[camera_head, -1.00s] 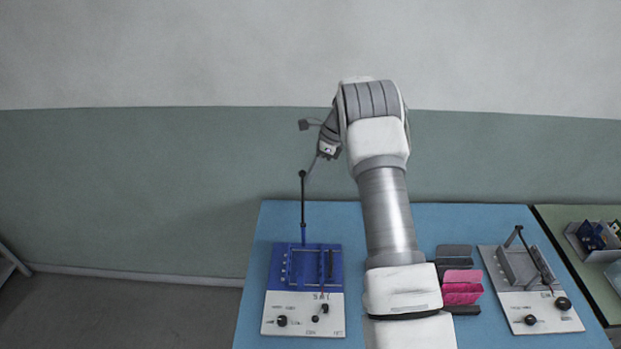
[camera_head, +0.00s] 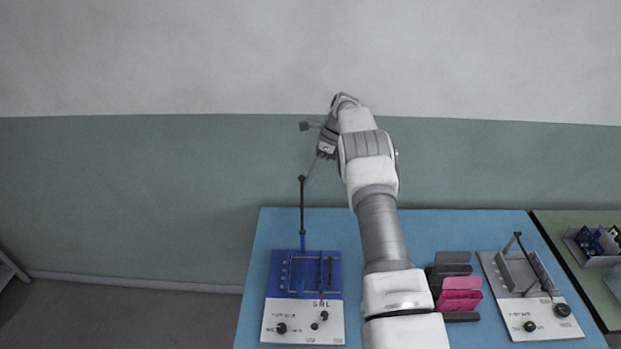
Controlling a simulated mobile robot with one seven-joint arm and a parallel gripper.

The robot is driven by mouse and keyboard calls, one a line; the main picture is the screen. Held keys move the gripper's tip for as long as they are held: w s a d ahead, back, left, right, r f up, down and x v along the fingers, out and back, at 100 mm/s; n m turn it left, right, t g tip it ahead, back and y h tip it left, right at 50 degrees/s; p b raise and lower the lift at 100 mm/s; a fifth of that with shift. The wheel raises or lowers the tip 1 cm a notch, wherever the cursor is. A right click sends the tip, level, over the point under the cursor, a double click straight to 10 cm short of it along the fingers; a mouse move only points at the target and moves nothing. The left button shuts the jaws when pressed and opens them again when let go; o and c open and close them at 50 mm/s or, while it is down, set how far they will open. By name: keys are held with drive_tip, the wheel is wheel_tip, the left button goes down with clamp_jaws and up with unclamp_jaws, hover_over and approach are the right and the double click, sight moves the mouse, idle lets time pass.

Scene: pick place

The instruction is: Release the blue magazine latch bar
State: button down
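The blue magazine (camera_head: 308,281) sits on a white-fronted unit (camera_head: 280,324) at the left of the blue table. Its latch bar (camera_head: 302,215), a thin dark rod with a round knob on top and a blue lower end, stands upright from the back of the blue part. My gripper (camera_head: 310,180) reaches down from the upper right. Its thin finger ends close to the bar's knob; I cannot tell whether they touch. The gripper is small and seen side-on, so its opening is unclear.
A second unit (camera_head: 520,275) in grey, with a tilted dark bar, stands at the right. Pink and dark-grey plates (camera_head: 459,293) stand in a rack beside my arm. A bin of parts (camera_head: 592,243) is on the green table at far right. The blue table's left strip is clear.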

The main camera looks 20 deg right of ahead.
drive_tip(key=shift+a, duration=0.1)
idle(0.4)
drive_tip(key=s+d+r+b, duration=0.3)
drive_tip(key=s+d+r, duration=0.4)
drive_tip(key=d+r, duration=0.2)
wheel_tip(320, 180, up, 2)
drive_tip(key=shift+d+b, duration=0.25)
drive_tip(key=shift+b, duration=0.1)
